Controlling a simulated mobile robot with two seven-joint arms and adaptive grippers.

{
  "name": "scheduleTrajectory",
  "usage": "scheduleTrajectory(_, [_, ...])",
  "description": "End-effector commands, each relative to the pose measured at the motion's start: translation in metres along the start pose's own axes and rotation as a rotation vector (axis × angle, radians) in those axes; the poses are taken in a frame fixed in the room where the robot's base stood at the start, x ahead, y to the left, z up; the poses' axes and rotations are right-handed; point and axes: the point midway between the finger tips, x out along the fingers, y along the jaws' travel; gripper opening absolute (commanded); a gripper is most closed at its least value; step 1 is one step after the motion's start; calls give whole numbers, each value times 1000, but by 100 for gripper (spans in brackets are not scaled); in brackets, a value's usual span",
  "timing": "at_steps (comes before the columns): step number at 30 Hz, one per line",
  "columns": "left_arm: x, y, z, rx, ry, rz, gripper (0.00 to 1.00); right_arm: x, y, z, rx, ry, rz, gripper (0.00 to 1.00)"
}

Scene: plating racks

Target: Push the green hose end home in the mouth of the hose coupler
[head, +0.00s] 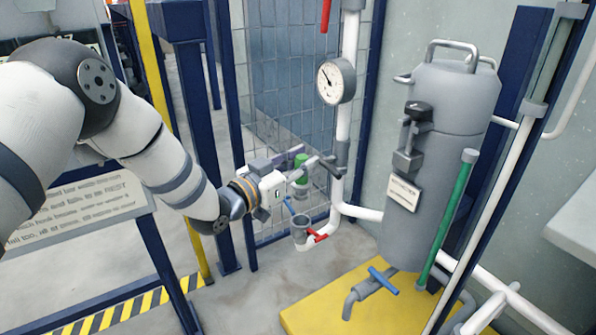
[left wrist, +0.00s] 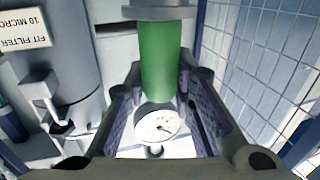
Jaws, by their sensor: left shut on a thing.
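The green hose end (head: 302,179) is in my left gripper (head: 305,168), which is shut on it. It stands roughly upright above the hose coupler (head: 301,229). In the head view there is a gap between the hose end and the coupler's grey, upward-facing mouth. In the left wrist view the green hose end (left wrist: 163,62) runs between the two fingers, with a wide grey collar at the top of the picture; I cannot tell what the collar belongs to. The finger partly hides the hose end in the head view. My right gripper is not in view.
A pressure gauge (head: 336,81) sits on the white pipe behind. A large grey filter tank (head: 437,150) stands right, above a yellow platform (head: 330,308). A wire mesh panel is behind the gripper.

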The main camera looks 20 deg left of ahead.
Motion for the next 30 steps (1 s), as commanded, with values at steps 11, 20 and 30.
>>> scheduleTrajectory(11, [-1, 0, 21, -2, 0, -1, 0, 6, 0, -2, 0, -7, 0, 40])
scheduleTrajectory(20, [-1, 0, 56, -1, 0, 0, 0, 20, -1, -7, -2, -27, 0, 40])
scheduleTrajectory(30, [-1, 0, 58, 0, 4, 0, 0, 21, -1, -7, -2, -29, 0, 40])
